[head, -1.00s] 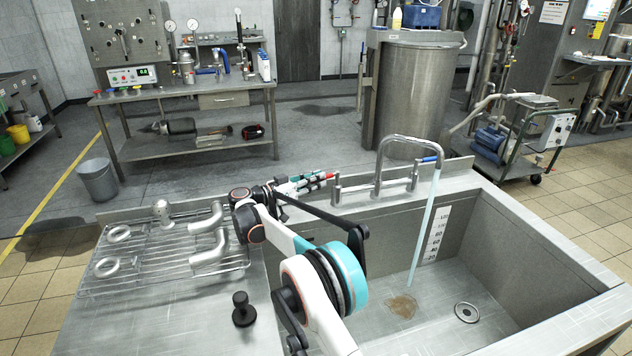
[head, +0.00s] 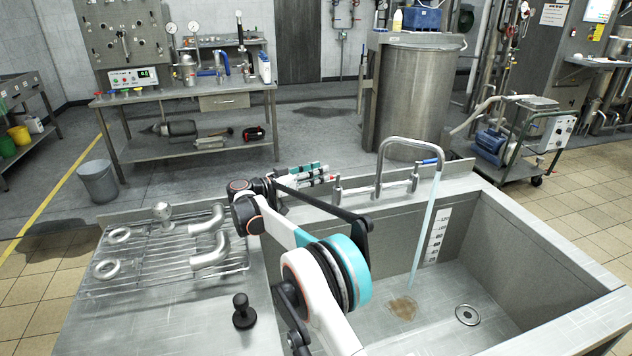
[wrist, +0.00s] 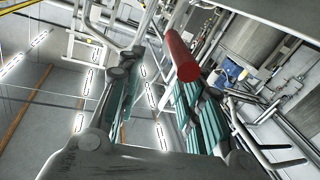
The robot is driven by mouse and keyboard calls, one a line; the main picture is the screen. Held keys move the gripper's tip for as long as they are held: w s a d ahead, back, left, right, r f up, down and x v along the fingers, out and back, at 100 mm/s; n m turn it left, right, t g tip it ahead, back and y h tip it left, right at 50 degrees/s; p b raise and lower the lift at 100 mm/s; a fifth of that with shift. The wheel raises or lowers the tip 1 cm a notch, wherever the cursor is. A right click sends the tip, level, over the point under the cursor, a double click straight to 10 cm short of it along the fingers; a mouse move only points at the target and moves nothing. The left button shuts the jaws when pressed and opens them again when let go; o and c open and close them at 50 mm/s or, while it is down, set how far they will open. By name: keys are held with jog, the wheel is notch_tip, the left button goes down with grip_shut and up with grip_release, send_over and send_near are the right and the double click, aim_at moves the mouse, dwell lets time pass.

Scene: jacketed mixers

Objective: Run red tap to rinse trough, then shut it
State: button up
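Water (head: 423,230) runs from the curved metal spout (head: 410,141) into the steel trough (head: 480,255). A brown stain (head: 402,308) lies on the trough floor, left of the round drain (head: 467,314). The red tap lever (wrist: 182,56) shows in the wrist view, in front of and close to the right finger; I cannot tell whether they touch. In the head view it is mostly hidden by my gripper (head: 318,174). My gripper is at the left end of the tap assembly, its teal-padded fingers spread apart in the wrist view (wrist: 155,88). The blue tap lever (head: 429,161) is at the right.
A wire rack with pipe fittings (head: 165,262) and a black knobbed tool (head: 243,312) are on the drainboard left of my arm. A large steel vessel (head: 412,95) and a cart (head: 520,140) stand behind the trough. The trough interior is otherwise clear.

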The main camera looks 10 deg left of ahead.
notch_tip(320, 180, up, 7)
jog(key=shift+f, duration=0.15)
